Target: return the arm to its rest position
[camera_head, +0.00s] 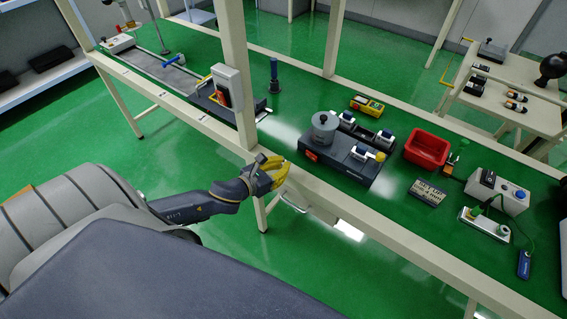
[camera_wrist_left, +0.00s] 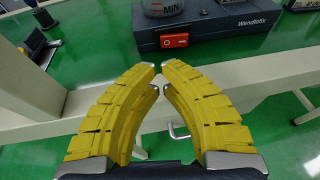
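My left gripper (camera_head: 284,166) has yellow ribbed fingers and a dark wrist. In the head view its arm comes in from the left, and the gripper is beside the near edge of the green-topped workbench (camera_head: 315,190). In the left wrist view the fingers (camera_wrist_left: 158,75) lean inward and their tips nearly meet, with only a narrow gap. Nothing is held between them. My right gripper is in neither view.
A grey device with a red switch (camera_wrist_left: 174,41) stands on the bench just beyond the gripper. A red bin (camera_head: 428,148) is further right. A cream upright post (camera_head: 237,85) rises close behind the gripper. Green floor (camera_head: 345,265) lies open below the bench.

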